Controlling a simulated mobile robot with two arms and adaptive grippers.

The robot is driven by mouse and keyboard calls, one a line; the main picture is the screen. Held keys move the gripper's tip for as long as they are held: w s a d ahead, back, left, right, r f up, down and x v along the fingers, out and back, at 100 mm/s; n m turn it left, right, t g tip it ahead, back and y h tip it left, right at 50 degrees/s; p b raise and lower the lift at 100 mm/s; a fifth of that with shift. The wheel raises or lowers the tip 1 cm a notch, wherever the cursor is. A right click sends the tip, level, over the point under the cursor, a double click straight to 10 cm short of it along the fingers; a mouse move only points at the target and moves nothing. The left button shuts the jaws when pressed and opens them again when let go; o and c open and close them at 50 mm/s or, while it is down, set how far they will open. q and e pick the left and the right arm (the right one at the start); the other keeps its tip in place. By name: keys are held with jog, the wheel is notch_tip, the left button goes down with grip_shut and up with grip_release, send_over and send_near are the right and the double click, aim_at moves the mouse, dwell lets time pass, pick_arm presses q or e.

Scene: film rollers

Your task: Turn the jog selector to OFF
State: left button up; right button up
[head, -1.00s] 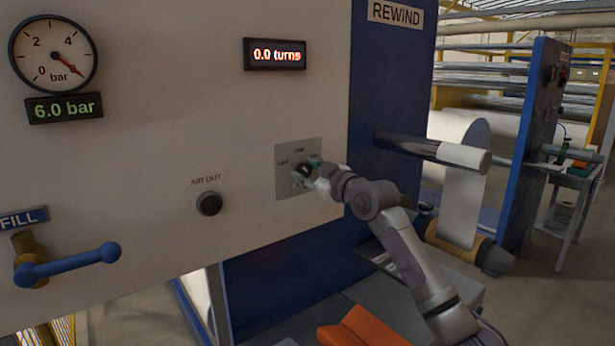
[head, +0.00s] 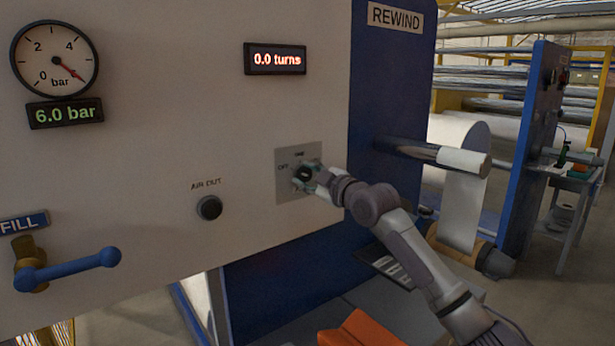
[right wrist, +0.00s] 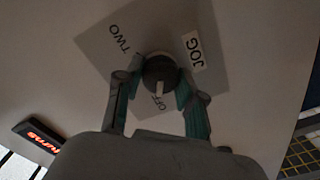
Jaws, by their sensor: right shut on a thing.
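The jog selector is a dark round knob (right wrist: 159,72) on a grey square plate (right wrist: 112,45) marked TWO, JOG and OFF in the right wrist view. A pale mark on the knob's face points toward OFF. In the head view the plate (head: 312,153) sits at the panel's right side, and the knob is mostly hidden by my fingers. My right gripper (head: 305,174) is shut on the knob; in the right wrist view its two fingers (right wrist: 158,84) press on the knob from either side. My left gripper is not in view.
On the same panel are a black AIR OUT button (head: 209,207), a blue FILL lever (head: 70,270), a pressure gauge (head: 55,59) and a turns display (head: 275,58). A roller shaft (head: 420,150) juts out right of the panel, near my right arm.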

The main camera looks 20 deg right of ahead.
jog(key=o, duration=1.1)
jog(key=shift+o, duration=0.2)
jog(key=shift+s, duration=0.1)
jog(key=v, duration=1.2)
jog(key=shift+f, duration=0.1)
